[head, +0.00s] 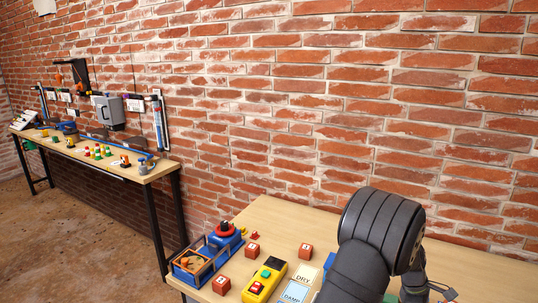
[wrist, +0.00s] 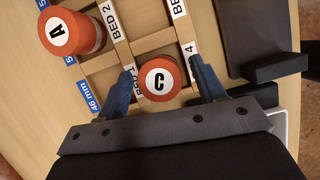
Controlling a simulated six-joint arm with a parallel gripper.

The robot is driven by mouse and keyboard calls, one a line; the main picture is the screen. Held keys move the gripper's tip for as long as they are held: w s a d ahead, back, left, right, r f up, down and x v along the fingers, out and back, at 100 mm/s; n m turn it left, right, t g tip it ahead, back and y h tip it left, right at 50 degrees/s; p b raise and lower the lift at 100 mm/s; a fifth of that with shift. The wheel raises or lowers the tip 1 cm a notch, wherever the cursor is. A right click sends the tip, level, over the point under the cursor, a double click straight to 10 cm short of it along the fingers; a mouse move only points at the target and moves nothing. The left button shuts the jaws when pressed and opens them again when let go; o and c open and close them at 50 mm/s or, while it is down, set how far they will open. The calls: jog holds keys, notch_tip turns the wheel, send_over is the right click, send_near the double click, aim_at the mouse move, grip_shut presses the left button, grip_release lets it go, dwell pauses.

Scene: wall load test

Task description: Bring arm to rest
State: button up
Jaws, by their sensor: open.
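My gripper (wrist: 162,72) shows in the wrist view with its two blue fingers apart. Another orange cylinder marked A (wrist: 75,32) stands at the upper left of the frame. In the head view my dark arm fills the lower right, and my gripper is hidden there.
In the head view, the near wooden table (head: 285,222) holds a blue-framed tray (head: 193,264), several small red blocks, a yellow button box (head: 264,282) and DRY and DAMP cards. A brick wall (head: 300,110) stands behind. A second bench (head: 150,172) is at left.

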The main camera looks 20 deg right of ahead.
jog(key=shift+r, duration=1.85)
